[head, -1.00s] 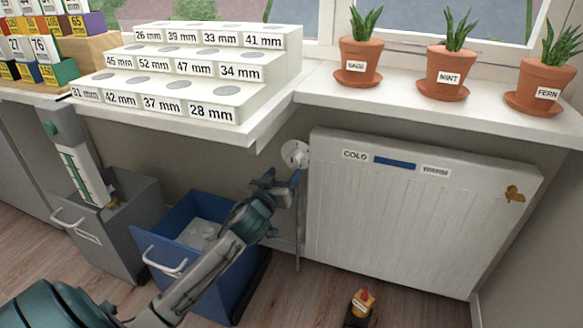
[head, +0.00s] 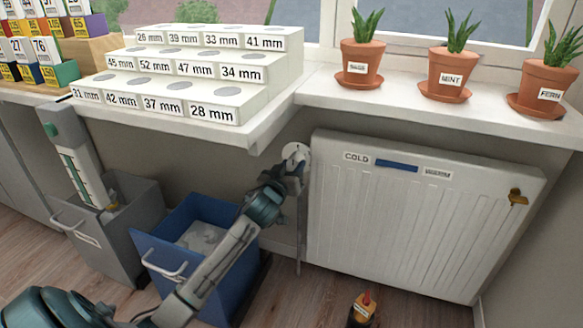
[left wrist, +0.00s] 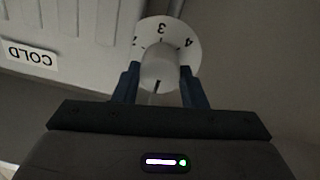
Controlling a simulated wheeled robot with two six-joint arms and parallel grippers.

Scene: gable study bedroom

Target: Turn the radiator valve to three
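The radiator valve is a white round knob with a numbered dial (head: 296,153), on the wall at the radiator's (head: 408,220) upper left corner. My left gripper (head: 291,172) is at the knob. In the left wrist view the knob (left wrist: 159,70) sits between the two dark blue fingers (left wrist: 160,82), one on each side and very close. I cannot tell whether they press on it. The dial plate (left wrist: 172,34) shows 2, 3 and 4, with 3 near the middle above the knob. The knob's pointer is not clear.
The white sill (head: 420,112) juts out above the valve, bearing potted plants and a stepped block (head: 185,75) with labels.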

